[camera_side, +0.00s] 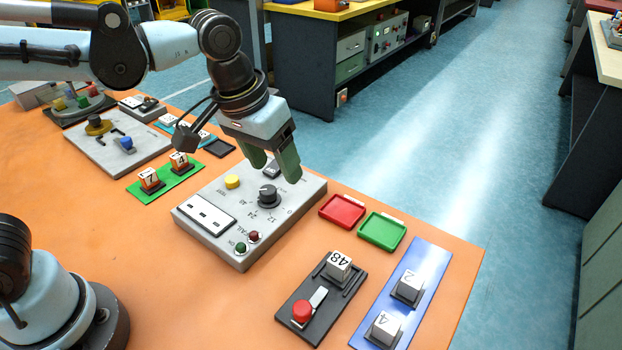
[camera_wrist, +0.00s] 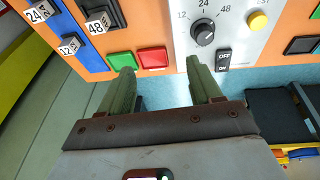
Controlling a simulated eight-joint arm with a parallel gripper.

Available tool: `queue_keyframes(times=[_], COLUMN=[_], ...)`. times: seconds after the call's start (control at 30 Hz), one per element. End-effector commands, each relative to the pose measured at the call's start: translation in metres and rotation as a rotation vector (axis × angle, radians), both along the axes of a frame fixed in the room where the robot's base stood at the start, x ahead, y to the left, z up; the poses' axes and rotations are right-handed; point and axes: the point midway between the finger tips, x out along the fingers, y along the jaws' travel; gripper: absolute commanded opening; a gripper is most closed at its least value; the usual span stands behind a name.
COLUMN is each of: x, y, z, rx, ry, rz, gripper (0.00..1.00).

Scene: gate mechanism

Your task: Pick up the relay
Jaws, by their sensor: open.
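My gripper (camera_side: 274,164) is open and empty above the back edge of the grey control panel (camera_side: 250,250); its green fingers also show in the wrist view (camera_wrist: 160,75). The task's relay is not labelled, so I cannot tell which block it is. Two similar blocks stand on a blue plate (camera_side: 436,262), one (camera_side: 411,284) behind the other (camera_side: 385,327). The wrist view shows them marked 24 (camera_wrist: 38,14) and 12 (camera_wrist: 70,46).
The panel carries a black dial (camera_side: 269,195), a yellow button (camera_side: 232,181) and a switch. Red (camera_side: 342,211) and green (camera_side: 381,231) trays lie right of it. Two numbered blocks sit on a green plate (camera_side: 143,193) at left.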

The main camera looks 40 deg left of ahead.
Motion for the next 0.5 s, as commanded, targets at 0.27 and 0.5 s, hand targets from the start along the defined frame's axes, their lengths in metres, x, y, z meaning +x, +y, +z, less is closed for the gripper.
queue_keyframes(times=[0.27,0.5], x=[0.007,0.002], y=[-0.089,-0.126], z=[-0.012,-0.023], rx=[0.05,0.092], ry=[0.186,0.259], rz=[-0.01,-0.002], gripper=[0.64,0.64])
